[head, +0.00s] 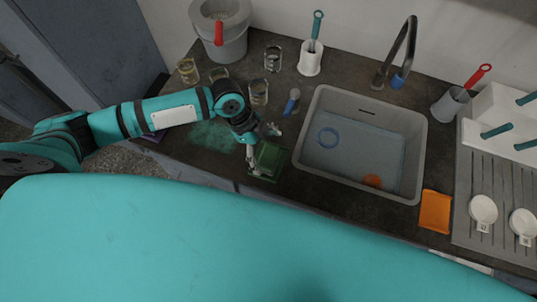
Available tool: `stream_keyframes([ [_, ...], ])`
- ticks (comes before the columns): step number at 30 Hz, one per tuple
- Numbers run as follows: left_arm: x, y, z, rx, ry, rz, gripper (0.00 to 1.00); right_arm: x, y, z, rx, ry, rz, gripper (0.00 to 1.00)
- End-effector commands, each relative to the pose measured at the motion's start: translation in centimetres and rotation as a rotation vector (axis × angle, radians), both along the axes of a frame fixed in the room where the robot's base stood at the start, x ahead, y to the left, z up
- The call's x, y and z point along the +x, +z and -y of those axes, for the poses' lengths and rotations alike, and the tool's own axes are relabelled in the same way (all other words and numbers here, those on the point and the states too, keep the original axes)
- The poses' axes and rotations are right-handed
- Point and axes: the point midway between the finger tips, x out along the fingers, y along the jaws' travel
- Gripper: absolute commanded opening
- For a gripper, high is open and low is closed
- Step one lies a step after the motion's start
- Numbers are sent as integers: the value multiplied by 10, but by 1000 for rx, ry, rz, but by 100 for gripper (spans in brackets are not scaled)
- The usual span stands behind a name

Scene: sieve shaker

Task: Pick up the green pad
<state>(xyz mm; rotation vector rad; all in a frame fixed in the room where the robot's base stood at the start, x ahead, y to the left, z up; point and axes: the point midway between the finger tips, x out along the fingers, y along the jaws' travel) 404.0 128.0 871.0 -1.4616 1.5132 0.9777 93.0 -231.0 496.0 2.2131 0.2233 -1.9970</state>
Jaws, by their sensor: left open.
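The green pad (270,162) lies on the dark counter near its front edge, left of the sink. My left arm comes in from the left, and its gripper (258,150) is open at the pad's left side. One finger shows over the pad's left edge and another part reaches toward the back. I cannot tell whether the fingers touch the pad. The gripper hides part of the pad's left side. My right gripper does not show.
Glass jars (259,92), a blue-handled tool (292,101) and a grey bucket (228,48) stand behind the gripper. A teal powdery patch (212,136) lies left.

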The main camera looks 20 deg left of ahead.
Motion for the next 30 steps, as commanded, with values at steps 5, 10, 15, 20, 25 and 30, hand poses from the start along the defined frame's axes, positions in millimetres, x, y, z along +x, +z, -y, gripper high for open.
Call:
stream_keyframes([
  [5, -1, -16, 7, 0, -1, 0, 100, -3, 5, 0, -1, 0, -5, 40],
  [10, 0, -19, 8, 0, -1, 2, 100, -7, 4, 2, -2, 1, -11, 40],
  [15, 0, -19, 8, 0, -1, 1, 88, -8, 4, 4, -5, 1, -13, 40],
  [20, 0, -18, 8, 0, -1, 1, 67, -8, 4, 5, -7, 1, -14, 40],
  [25, 0, -18, 8, 0, -1, 1, 45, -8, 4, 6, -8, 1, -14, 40],
  [30, 0, -18, 8, 0, -1, 1, 43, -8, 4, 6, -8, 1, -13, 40],
])
